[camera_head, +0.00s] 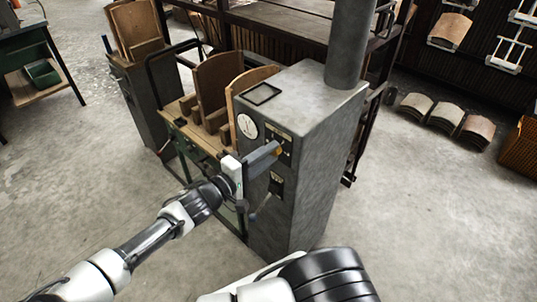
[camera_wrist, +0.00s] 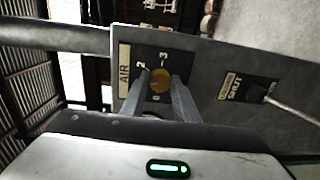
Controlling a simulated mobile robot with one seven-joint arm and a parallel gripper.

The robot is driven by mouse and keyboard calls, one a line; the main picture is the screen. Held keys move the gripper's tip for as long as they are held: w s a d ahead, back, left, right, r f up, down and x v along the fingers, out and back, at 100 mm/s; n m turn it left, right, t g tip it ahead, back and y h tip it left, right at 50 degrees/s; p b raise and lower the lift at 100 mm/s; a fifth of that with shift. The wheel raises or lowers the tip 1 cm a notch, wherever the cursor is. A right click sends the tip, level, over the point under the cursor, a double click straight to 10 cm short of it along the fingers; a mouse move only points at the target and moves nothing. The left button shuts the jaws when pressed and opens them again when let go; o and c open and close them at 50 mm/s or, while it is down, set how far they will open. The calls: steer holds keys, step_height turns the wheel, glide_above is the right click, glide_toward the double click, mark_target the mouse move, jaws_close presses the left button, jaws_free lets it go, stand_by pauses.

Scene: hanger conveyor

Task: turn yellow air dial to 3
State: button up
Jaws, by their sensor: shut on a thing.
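The yellow air dial (camera_wrist: 160,82) sits on a dark panel (camera_wrist: 153,62) marked AIR, with the numbers 2, 3 and 0 around the dial. In the head view the dial (camera_head: 279,151) is a small yellow spot at my gripper's tip, on the upper front of the grey machine (camera_head: 312,125). My gripper (camera_wrist: 161,92) is shut on the dial, one finger on each side. The fingers and the small size hide which number the dial points to.
A white round gauge (camera_head: 247,126) is left of the dial. A switch plate (camera_wrist: 240,88) with a lever is below it. Curved wooden boards (camera_head: 215,80) stand on the bench behind. Floor (camera_head: 410,210) to the right is clear.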

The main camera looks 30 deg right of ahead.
steer(key=m, duration=0.1)
steer(key=m+b, duration=0.1)
steer(key=m, duration=0.1)
steer(key=shift+f+m+t, duration=0.2)
steer(key=shift+m+t, duration=0.1)
steer(key=m+b, duration=0.2)
steer(key=m, duration=0.1)
steer(key=shift+f, duration=0.1)
steer(key=m+b, duration=0.5)
steer(key=m, duration=0.1)
steer(key=shift+f+m+t, duration=0.15)
steer(key=shift+m+t, duration=0.15)
steer(key=shift+m+b, duration=3.1)
steer(key=shift+b, duration=0.05)
steer(key=shift+r, duration=0.2)
steer(key=o, duration=1.1)
steer(key=shift+c, duration=0.2)
steer(key=shift+a, duration=0.15)
